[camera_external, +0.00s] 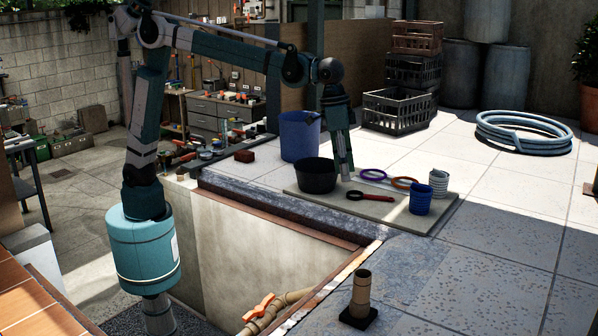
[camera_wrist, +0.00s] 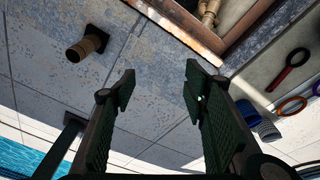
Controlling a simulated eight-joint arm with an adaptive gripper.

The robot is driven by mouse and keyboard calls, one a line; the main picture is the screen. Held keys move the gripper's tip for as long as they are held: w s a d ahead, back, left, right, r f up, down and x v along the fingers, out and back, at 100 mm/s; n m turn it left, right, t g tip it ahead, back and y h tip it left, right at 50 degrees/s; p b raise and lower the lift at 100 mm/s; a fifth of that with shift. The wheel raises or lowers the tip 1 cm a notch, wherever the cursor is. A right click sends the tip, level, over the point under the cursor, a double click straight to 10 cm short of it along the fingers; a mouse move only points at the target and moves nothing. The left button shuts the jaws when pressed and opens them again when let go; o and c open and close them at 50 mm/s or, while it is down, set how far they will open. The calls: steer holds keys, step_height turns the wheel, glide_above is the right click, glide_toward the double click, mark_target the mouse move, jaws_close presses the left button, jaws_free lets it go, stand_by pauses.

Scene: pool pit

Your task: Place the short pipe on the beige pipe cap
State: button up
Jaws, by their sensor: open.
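A short tan-brown pipe (camera_external: 361,289) stands upright on a black square base on the paving at the front, right of the pit. In the wrist view the pipe (camera_wrist: 82,49) is at the upper left, beyond and left of my fingers. I cannot make out a beige pipe cap for certain; a beige pipe with an orange handle (camera_external: 262,307) runs in the pit, and its end shows at the top of the wrist view (camera_wrist: 208,12). My gripper (camera_external: 347,175) points down near the black bucket. Its fingers (camera_wrist: 160,84) are apart with nothing between them.
A board (camera_external: 440,207) near my gripper carries a black bucket (camera_external: 315,176), red-handled tool (camera_external: 369,196), rings and a blue cup (camera_external: 421,200). The open pit (camera_external: 260,235) lies left. Crates (camera_external: 398,109) and a hose (camera_external: 523,132) stand behind. Paving right of the pit is largely clear.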

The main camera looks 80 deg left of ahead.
steer(key=s+a+r+t, duration=0.1)
steer(key=s+a, duration=0.3)
steer(key=a, duration=0.5)
steer(key=s+a+n+t, duration=0.1)
steer(key=s+a, duration=0.3)
steer(key=a, duration=0.6)
steer(key=s+a+r+t, duration=0.1)
steer(key=s+a, duration=0.4)
steer(key=a, duration=0.4)
steer(key=s+a+f+t, duration=0.1)
steer(key=s+a+f, duration=0.5)
steer(key=s+a, duration=0.3)
steer(key=s+a+f+n+t+y, duration=0.1)
steer(key=s+a+f, duration=0.5)
steer(key=s+a, duration=0.3)
steer(key=shift+s+f+n+t, duration=0.15)
steer(key=shift+s+n+t, duration=0.15)
steer(key=shift+s, duration=0.3)
